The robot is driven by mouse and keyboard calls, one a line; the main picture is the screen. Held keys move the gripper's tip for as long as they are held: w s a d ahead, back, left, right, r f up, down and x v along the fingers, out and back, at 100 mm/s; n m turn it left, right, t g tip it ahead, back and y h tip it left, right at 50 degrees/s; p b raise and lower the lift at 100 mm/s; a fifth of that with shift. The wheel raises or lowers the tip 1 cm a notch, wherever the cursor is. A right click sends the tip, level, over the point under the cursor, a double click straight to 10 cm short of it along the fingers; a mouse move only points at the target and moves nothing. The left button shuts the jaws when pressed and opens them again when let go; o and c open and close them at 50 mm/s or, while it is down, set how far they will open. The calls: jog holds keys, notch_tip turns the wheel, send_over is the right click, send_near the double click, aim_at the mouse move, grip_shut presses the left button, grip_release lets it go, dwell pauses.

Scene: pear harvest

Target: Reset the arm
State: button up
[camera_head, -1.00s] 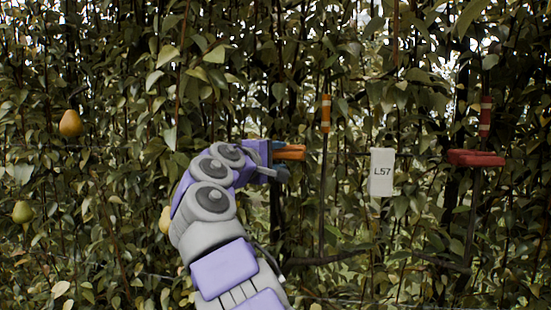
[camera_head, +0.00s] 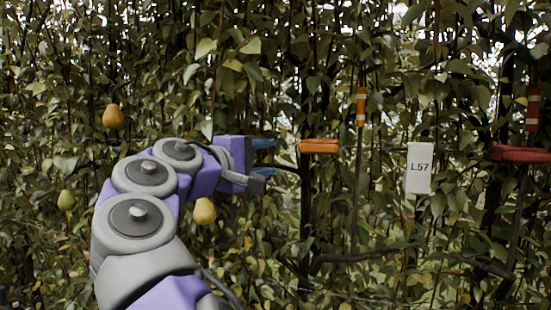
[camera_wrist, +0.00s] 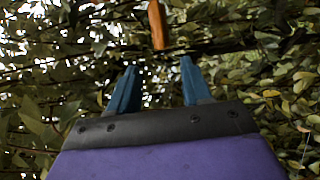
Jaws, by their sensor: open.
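My arm reaches up from the bottom left in the head view, bent, in front of the leaf wall. My gripper (camera_head: 262,158) points right, with its blue fingers apart and nothing between them. An orange clip-like piece (camera_head: 319,147) sits on the branch line to the right of the fingertips, apart from them. In the wrist view my gripper (camera_wrist: 155,85) is open. An orange piece (camera_wrist: 157,25) shows beyond the gap between the fingers, not touching them.
Pears hang at the left: one upper orange-brown (camera_head: 113,115), one green (camera_head: 66,200), and one yellow (camera_head: 204,211) just below my arm. Dense leaves and thin branches surround everything.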

jog(key=shift+s+a, duration=0.2)
jog(key=shift+s, duration=0.05)
jog(key=s+d+f+m+g+y+b, duration=0.1)
jog(key=s+d+f+m+g+b, duration=0.2)
jog(key=d+f, duration=0.75)
jog(key=s+d+f+m+g+b, duration=0.2)
jog(key=s+d+f+g+b, duration=0.25)
jog(key=d+f, duration=0.6)
jog(key=s+d+f+m+g+y+b, duration=0.1)
jog(key=s+d+f+b, duration=0.15)
jog(key=f, duration=0.35)
jog(key=s+d+f+g+y+b, duration=0.1)
jog(key=s+f+y, duration=0.1)
jog(key=s+f, duration=0.3)
jog(key=s+d+f+m+g+y+b, duration=0.1)
jog(key=s+f+g+b, duration=0.1)
jog(key=f, duration=0.6)
jog(key=s+a+f+m+g+y+b, duration=0.1)
jog(key=s+a+f+g+y+b, duration=0.1)
jog(key=s+f, duration=0.9)
jog(key=s+a+f+m+g+y+b, duration=0.2)
jog(key=s+a+f+y+b, duration=0.2)
jog(key=s+a+f, duration=0.3)
jog(key=s+f, duration=0.5)
jog(key=f, duration=0.3)
jog(key=shift+s+a+y+b, duration=0.15)
jog(key=shift+y+b, duration=0.15)
